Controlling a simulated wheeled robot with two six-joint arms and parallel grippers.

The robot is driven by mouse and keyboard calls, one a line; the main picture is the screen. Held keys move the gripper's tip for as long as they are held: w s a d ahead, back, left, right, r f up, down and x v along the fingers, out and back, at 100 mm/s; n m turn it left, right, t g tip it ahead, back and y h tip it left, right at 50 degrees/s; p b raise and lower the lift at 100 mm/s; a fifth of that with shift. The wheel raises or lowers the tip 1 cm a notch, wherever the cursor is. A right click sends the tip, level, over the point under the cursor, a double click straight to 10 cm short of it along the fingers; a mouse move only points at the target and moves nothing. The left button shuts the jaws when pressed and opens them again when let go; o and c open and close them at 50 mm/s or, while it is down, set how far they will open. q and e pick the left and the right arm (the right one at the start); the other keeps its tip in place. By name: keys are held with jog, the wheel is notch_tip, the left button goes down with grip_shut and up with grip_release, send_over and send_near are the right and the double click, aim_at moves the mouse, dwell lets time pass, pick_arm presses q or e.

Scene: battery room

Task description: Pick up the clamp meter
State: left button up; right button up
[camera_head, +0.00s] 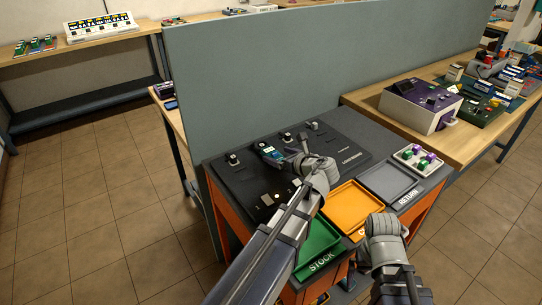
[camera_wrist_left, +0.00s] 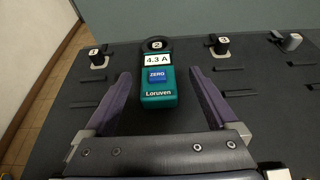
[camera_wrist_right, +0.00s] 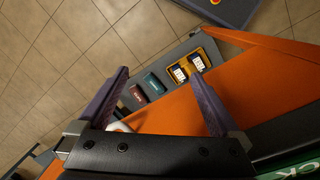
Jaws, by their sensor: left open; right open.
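The clamp meter (camera_wrist_left: 158,85) is a teal and black device with a dark ring at its top, a 4.3 A display and a blue ZERO button. It lies on the dark board of the bench, and in the head view the meter (camera_head: 268,153) is just beyond my left gripper. My left gripper (camera_wrist_left: 160,95) is open, with one finger on each side of the meter and gaps on both sides. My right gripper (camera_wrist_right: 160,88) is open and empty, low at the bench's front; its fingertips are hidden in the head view.
A green STOCK tray (camera_head: 318,236), an orange tray (camera_head: 355,208) and a grey RETURN tray (camera_head: 388,182) line the bench front. Numbered black posts (camera_wrist_left: 97,58) stand around the meter. A grey partition (camera_head: 320,60) rises behind. An orange bench panel (camera_wrist_right: 265,85) is near my right gripper.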

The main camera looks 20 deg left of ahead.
aim_at(273, 152)
pick_arm(q)
jog(key=b+x, duration=0.1)
jog(key=x, duration=0.4)
jog(key=shift+a+r+b, duration=0.15)
jog(key=shift+a+b, duration=0.05)
jog(key=shift+b, duration=0.1)
jog(key=shift+r, duration=0.1)
grip_shut()
dwell(0.4)
